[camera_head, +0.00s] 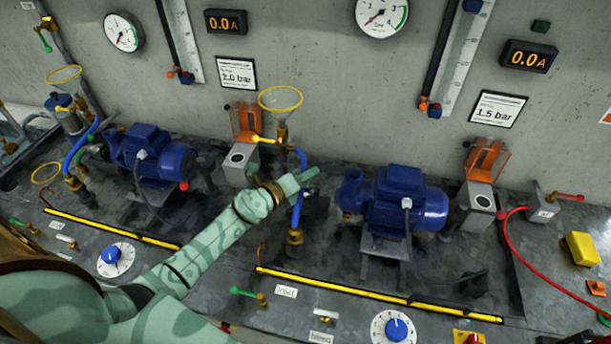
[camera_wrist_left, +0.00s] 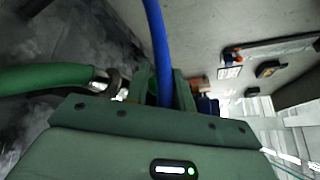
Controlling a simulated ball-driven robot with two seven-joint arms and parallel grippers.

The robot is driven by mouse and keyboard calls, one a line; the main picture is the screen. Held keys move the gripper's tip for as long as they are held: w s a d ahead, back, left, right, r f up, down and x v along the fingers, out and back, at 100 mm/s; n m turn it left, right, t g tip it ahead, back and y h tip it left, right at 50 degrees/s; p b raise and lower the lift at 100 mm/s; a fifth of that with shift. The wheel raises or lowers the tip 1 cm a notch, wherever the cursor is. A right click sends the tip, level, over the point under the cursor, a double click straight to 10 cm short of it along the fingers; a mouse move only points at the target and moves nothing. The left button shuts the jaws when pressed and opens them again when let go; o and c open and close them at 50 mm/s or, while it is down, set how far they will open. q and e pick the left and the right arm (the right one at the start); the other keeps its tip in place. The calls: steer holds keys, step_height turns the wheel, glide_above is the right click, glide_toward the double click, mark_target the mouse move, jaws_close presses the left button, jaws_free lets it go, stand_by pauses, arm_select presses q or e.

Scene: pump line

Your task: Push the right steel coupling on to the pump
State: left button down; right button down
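The right blue pump (camera_head: 405,205) stands on a grey bracket on the bench, its inlet end facing left. My left gripper (camera_head: 308,178) is left of that inlet, beside a blue hose (camera_head: 299,205). In the left wrist view its fingers (camera_wrist_left: 164,92) stand apart, and the blue hose (camera_wrist_left: 157,45) runs down between them; I cannot tell whether they touch it. A green hose (camera_wrist_left: 45,77) with a shiny steel coupling (camera_wrist_left: 108,83) at its end lies just left of the fingers, outside them. In the head view the coupling is mostly hidden by my gripper. My right gripper is out of view.
A yellow-rimmed funnel (camera_head: 281,98) stands above the blue hose. Another blue pump (camera_head: 150,155) is at left. A yellow rail (camera_head: 380,296), a blue-knobbed dial (camera_head: 397,329) and a green-handled valve (camera_head: 247,293) are in front. A red cable (camera_head: 525,258) crosses the right side.

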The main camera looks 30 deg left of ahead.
arm_select(q)
steer(key=d+p, duration=0.1)
steer(key=d, duration=0.1)
steer(key=w+d+p, duration=0.1)
steer(key=d, duration=0.1)
steer(key=shift+d+r, duration=0.15)
steer(key=shift+d, duration=0.05)
steer(key=shift+w+d, duration=0.1)
steer(key=shift+d, duration=0.25)
steer(key=c, duration=1.5)
jaws_free()
steer(key=shift+d, duration=0.15)
